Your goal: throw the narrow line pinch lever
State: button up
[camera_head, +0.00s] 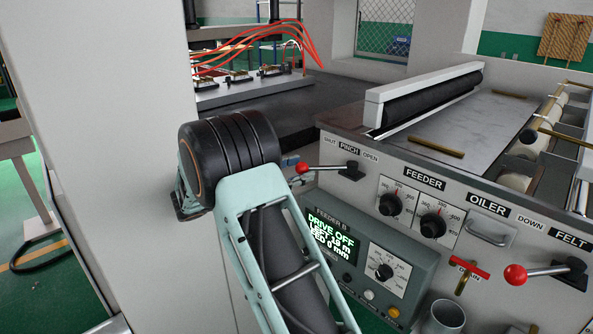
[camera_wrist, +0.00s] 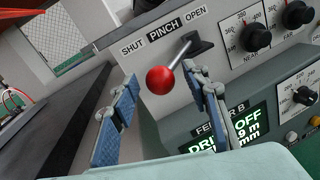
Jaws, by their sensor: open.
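The pinch lever has a red ball knob (camera_head: 302,169) on a thin metal rod with a dark pivot block, on the panel under the PINCH label. Its rod points left from the pivot, toward the SHUT side. In the wrist view the red knob (camera_wrist: 160,80) appears between the two blue-padded fingertips of my gripper (camera_wrist: 162,77). The fingers are open, with a gap showing on each side of the knob. I cannot tell how deep the knob sits between them. In the head view my arm hides most of the gripper (camera_head: 296,173).
A second red-knobbed lever (camera_head: 515,275) stands at the FELT label on the right. A red T-handle (camera_head: 464,267) and several dials are on the panel. The FEEDER B display box (camera_head: 335,247) juts out below the lever and reads DRIVE OFF. A metal cup (camera_head: 446,316) stands lower right.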

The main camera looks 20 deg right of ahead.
grip_shut()
jog(key=shift+s, duration=0.1)
dwell(0.3)
